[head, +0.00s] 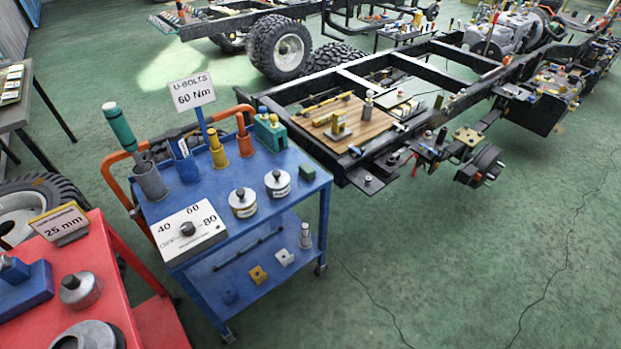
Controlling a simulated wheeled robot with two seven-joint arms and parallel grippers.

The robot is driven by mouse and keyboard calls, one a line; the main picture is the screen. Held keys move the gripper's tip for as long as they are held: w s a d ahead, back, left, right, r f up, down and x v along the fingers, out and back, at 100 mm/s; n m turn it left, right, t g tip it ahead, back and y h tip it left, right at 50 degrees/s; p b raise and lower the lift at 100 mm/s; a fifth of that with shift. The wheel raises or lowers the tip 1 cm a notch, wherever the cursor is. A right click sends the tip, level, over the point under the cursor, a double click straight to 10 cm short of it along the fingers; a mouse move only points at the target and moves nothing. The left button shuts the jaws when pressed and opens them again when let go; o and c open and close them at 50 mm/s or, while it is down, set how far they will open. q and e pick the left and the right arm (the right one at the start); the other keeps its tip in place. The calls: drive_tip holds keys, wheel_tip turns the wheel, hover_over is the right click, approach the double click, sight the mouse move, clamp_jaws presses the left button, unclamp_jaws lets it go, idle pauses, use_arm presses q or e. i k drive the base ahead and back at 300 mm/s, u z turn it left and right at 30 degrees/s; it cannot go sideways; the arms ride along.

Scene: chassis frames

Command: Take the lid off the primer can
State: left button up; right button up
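Two short round cans with white labels and grey lids with dark knobs stand on the top of the blue cart: a left can (243,203) and a right can (278,184). Both lids appear seated on their cans. The label print is too small to read, so I cannot tell which is the primer can. A grey lidded round container (80,290) with a dark knob sits on the red cart at the lower left. Neither of my grippers is in view.
The blue cart (262,222) also carries a white dial box (188,229), a green-handled tool (118,127), several holders and a "60 Nm" sign (192,91). The red cart (118,290) is close on its left. A chassis frame (345,179) stands behind. Green floor at right is clear.

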sight(276, 180)
drive_tip(key=z, duration=1.05)
drive_tip(key=i, duration=1.4)
drive_tip(key=u, duration=3.65)
